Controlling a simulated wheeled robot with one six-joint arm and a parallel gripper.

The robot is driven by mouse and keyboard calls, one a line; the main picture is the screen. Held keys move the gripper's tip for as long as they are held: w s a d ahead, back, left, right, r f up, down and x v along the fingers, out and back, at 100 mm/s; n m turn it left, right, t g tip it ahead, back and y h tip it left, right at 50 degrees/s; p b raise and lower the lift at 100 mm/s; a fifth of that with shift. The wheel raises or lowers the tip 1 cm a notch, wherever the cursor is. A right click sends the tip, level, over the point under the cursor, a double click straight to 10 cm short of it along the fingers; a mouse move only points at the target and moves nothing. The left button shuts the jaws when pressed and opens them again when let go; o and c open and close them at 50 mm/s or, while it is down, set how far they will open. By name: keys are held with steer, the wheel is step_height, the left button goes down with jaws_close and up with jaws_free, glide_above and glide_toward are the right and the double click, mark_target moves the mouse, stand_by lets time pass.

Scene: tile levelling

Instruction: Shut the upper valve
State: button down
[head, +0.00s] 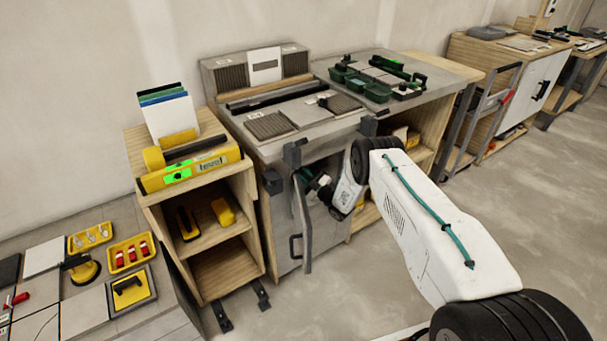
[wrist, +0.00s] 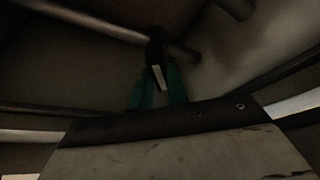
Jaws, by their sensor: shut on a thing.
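In the wrist view, a dark valve handle (wrist: 156,52) with a pale stripe is at a metal pipe (wrist: 85,20) that crosses the upper part of the picture. The handle points down toward me, across the pipe's line. My gripper (wrist: 160,86) has its green fingers on either side of the handle's lower end and is shut on it. I cannot tell from the picture whether this is the upper valve. In the head view, my gripper (head: 316,183) reaches into the open cabinet (head: 325,235) under the workbench; the valve is hidden there.
The cabinet's open door (head: 303,225) stands close to the left of my wrist. The workbench top (head: 290,140) is above my gripper. Further pipes run near it in the wrist view, one at upper right (wrist: 236,7). A wooden shelf unit (head: 225,265) stands left; floor at right is clear.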

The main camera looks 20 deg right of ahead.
steer(key=shift+f+m+t, duration=0.1)
steer(key=shift+m+t, duration=0.2)
steer(key=shift+m, duration=0.5)
steer(key=c, duration=1.4)
jaws_free()
steer(key=shift+o, duration=0.2)
steer(key=v, duration=0.7)
steer(key=shift+s+d, duration=0.15)
steer(key=shift+s, duration=0.25)
steer(key=shift+c, duration=0.4)
